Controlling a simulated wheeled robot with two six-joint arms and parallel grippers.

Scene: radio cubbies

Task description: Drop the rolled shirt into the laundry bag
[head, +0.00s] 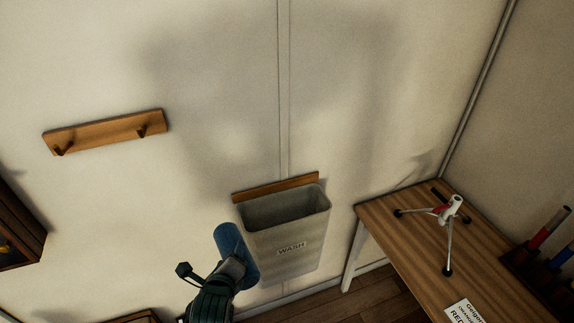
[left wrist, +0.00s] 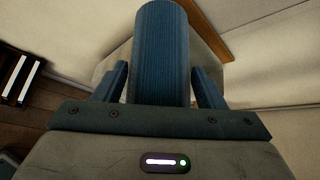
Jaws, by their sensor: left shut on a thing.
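The laundry bag (head: 289,243) is a grey open-topped pouch marked WASH, hung on the wall from a wooden strip. The rolled shirt (head: 231,243) is a blue roll in front of the bag's left side in the head view. My left gripper (head: 236,268) is shut on the rolled shirt. In the left wrist view the rolled shirt (left wrist: 162,50) stands out between the two fingers of my left gripper (left wrist: 160,84), with part of the bag (left wrist: 112,66) behind it. The shirt is outside the bag opening. My right gripper is not in view.
A wooden peg rack (head: 105,132) is on the wall at the left. A wooden table (head: 415,249) at the right holds a small tripod (head: 440,215), a paper label (head: 463,311) and a dark rack with coloured items (head: 548,262). The wall above the bag is clear.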

